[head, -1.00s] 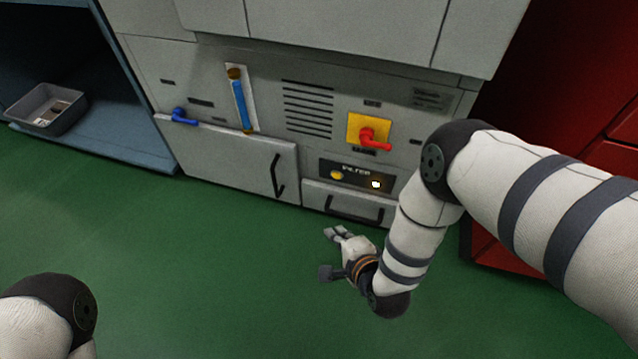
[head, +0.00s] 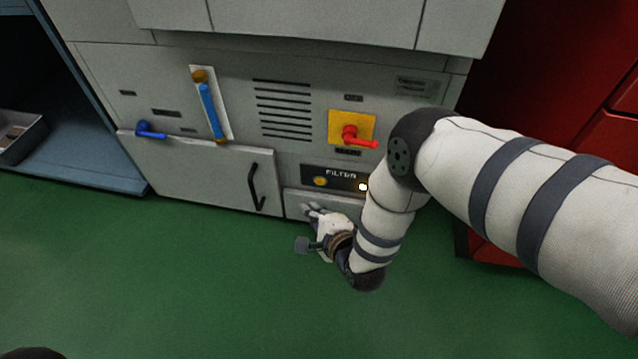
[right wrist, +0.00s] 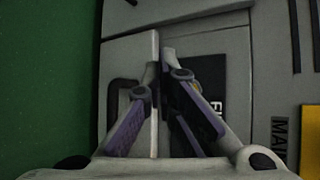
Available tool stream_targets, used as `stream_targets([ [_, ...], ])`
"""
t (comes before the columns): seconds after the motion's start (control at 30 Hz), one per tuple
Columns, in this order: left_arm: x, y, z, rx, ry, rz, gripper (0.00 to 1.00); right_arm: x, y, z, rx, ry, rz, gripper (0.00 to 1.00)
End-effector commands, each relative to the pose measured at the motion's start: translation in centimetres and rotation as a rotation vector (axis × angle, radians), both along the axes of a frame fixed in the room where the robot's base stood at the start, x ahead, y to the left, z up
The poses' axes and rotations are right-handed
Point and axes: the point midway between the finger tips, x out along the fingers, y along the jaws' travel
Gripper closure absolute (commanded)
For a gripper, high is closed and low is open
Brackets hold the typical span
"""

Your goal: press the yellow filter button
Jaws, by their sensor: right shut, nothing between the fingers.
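The yellow filter button (head: 320,181) is a round yellow button at the left of the black panel marked FILTER (head: 341,174), low on the grey cabinet. My right gripper (head: 312,209) is shut and empty, just below the button in the head view and apart from it in the picture; its depth gap is hard to judge. In the right wrist view the right gripper (right wrist: 161,66) points at the cabinet front, with the FILTER panel (right wrist: 212,82) beside its right finger. That finger mostly hides the button there. My left gripper is out of view.
A red handle (head: 352,137) on a yellow plate sits above the panel. A small lit light (head: 362,187) is at its right. A drawer front (head: 292,203) lies below, partly hidden by my gripper. A black door handle (head: 254,188) is left. Green floor (head: 150,280) is clear.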

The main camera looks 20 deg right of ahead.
Motion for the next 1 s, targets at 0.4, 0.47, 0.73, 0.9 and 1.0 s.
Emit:
stream_targets([
  [0.4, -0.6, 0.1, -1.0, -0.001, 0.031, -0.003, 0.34, 3.7, -2.5, -0.1, 0.000, 0.000, 0.000, 1.00],
  [0.47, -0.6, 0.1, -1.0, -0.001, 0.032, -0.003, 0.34, 3.8, -2.6, 0.0, 0.000, 0.000, 0.000, 1.00],
  [0.73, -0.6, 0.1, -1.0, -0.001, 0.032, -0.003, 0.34, 3.8, -2.6, 0.0, 0.000, 0.000, 0.000, 1.00],
  [0.9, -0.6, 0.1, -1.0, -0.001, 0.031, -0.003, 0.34, 3.8, -2.6, 0.0, 0.000, 0.000, 0.000, 1.00],
  [1.0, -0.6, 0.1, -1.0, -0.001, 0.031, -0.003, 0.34, 3.8, -2.6, 0.0, 0.000, 0.000, 0.000, 1.00],
])
